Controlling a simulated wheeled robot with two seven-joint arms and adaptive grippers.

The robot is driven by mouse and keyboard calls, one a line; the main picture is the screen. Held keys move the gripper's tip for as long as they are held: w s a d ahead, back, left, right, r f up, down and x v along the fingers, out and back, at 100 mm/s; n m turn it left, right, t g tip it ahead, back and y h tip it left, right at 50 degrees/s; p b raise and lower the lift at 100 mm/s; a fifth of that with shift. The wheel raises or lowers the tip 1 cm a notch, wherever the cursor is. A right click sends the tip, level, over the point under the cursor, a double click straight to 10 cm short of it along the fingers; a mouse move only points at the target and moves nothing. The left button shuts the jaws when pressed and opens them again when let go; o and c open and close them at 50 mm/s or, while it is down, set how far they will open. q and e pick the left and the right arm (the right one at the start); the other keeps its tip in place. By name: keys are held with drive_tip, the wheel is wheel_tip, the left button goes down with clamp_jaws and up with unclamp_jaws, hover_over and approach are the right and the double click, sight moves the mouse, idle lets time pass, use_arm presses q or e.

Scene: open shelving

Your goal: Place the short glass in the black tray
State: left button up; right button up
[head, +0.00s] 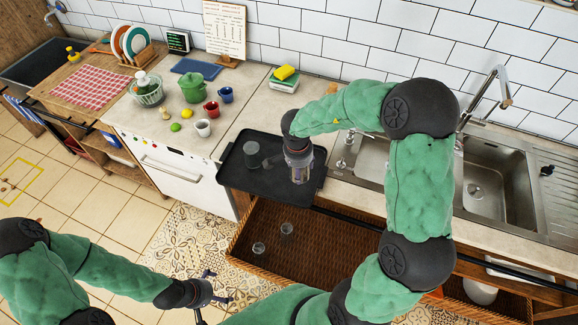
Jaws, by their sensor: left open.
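The black tray (232,184) lies on the counter, left of the sink. A dark-looking clear glass (252,154) stands on its left part. Two clear glasses stand in the open wicker drawer below: a small, short one (258,248) and a taller-looking one (287,229). My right gripper (298,175) points down over the right part of the tray. It is seen from above, so its fingertips and anything between them are hidden. My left gripper (215,298) is open and empty, low over the floor, in front of and left of the drawer.
A white mug (203,128), a red mug (211,109), a blue mug (225,94) and a green pot (193,88) stand left of the tray. The sink (480,185) is at the right. The drawer juts out below the counter.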

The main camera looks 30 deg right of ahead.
drive_tip(key=w+f, duration=0.2)
drive_tip(key=w+d+f+b, duration=0.1)
drive_tip(key=w+f, duration=0.1)
drive_tip(key=w, duration=0.1)
drive_tip(key=w+d+f+b, duration=0.1)
drive_tip(key=w+f, duration=0.1)
drive_tip(key=shift+w+d+f, duration=0.1)
drive_tip(key=shift+w+f, duration=0.25)
drive_tip(key=f+b, duration=0.1)
drive_tip(key=f, duration=0.1)
drive_tip(key=f+b, duration=0.1)
drive_tip(key=f, duration=0.1)
drive_tip(key=shift+w+d, duration=0.1)
drive_tip(key=shift+w, duration=0.3)
drive_tip(key=o, duration=1.3)
